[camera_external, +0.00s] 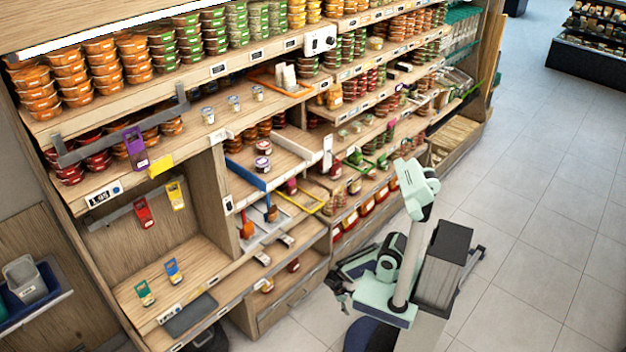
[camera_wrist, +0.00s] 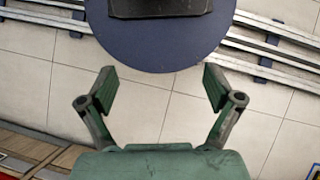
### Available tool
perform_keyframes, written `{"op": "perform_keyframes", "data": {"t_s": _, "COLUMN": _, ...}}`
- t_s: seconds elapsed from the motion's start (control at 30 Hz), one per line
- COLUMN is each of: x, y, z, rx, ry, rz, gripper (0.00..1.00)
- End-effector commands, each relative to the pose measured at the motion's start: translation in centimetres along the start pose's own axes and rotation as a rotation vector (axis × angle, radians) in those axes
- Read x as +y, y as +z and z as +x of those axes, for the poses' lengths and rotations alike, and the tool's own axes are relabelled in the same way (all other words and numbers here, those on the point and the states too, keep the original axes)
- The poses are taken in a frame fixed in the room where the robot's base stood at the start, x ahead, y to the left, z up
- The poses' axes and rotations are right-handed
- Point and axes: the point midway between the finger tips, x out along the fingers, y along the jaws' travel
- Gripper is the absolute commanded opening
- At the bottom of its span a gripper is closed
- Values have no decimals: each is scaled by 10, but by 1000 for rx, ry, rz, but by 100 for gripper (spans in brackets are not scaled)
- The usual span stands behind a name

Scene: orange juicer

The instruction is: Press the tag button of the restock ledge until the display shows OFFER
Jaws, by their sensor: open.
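The wooden shelf unit (camera_external: 215,165) fills the left and middle of the external view. Small price displays sit on its edges: a larger one at the left (camera_external: 103,194) seems to read 1.95, and another is on the low front ledge (camera_external: 168,314). Their text is mostly too small to read. I cannot tell which ledge is the restock ledge, and no tag button is clear. My gripper (camera_external: 340,291) is low in front of the shelves, apart from them. In the wrist view my gripper (camera_wrist: 160,88) has its fingers spread with nothing between them, above the floor.
A white box with dark knobs (camera_external: 320,41) is on an upper shelf edge. Stacked tubs fill the upper shelves. The tiled floor (camera_external: 540,210) at the right is clear.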

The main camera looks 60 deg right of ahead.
Motion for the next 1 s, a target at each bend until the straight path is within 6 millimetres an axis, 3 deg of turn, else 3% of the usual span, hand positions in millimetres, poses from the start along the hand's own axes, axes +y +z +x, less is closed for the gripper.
{"op": "perform_keyframes", "data": {"t_s": 0.07, "x": 0, "y": 0, "z": 0, "rx": 0, "ry": 0, "rz": 0, "gripper": 90}}
{"op": "perform_keyframes", "data": {"t_s": 0.1, "x": 0, "y": 0, "z": 0, "rx": 0, "ry": 0, "rz": 0, "gripper": 83}}
{"op": "perform_keyframes", "data": {"t_s": 0.33, "x": 0, "y": 0, "z": 0, "rx": 0, "ry": 0, "rz": 0, "gripper": 2}}
{"op": "perform_keyframes", "data": {"t_s": 1.0, "x": 0, "y": 0, "z": 0, "rx": 0, "ry": 0, "rz": 0, "gripper": 0}}
